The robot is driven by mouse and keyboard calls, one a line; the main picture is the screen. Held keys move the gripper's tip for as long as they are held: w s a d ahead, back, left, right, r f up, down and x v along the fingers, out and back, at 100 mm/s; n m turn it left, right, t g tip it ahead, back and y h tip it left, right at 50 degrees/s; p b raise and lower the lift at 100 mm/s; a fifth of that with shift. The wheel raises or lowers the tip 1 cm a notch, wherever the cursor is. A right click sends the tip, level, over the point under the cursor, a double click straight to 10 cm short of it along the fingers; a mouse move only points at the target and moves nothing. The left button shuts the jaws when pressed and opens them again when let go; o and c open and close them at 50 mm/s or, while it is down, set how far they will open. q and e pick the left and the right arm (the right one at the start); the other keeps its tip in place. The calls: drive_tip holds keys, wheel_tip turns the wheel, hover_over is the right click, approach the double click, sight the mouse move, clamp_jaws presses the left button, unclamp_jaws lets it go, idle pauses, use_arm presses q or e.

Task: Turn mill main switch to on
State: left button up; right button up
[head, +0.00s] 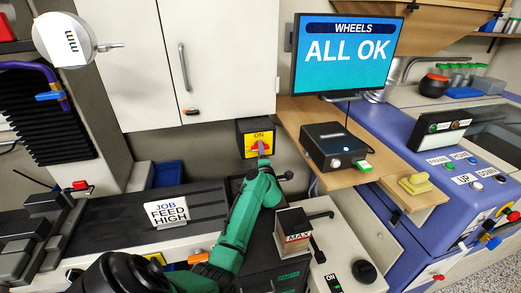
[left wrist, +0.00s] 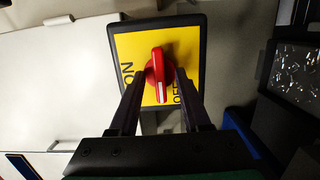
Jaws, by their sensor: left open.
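There "ON" reads at the left of the plate and "OFF" at the lower right. My left gripper (head: 262,156) is at the switch, partly covering it in the head view. In the left wrist view its open fingers (left wrist: 160,80) stand either side of the knob. I cannot tell whether they touch it.
A monitor (head: 345,52) reads "ALL OK". A black box (head: 333,145) sits on the wooden shelf right of the switch. A "MAX" block (head: 295,228) stands below right, close to my left arm. A "JOB FEED HIGH" sign (head: 167,212) stands left.

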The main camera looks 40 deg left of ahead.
use_arm(q)
clamp_jaws()
drive_tip(key=m+p, duration=0.4)
drive_tip(key=p, duration=0.3)
drive_tip(key=shift+d+m+h, duration=0.1)
drive_tip(key=shift+m+h, duration=0.2)
idle(0.3)
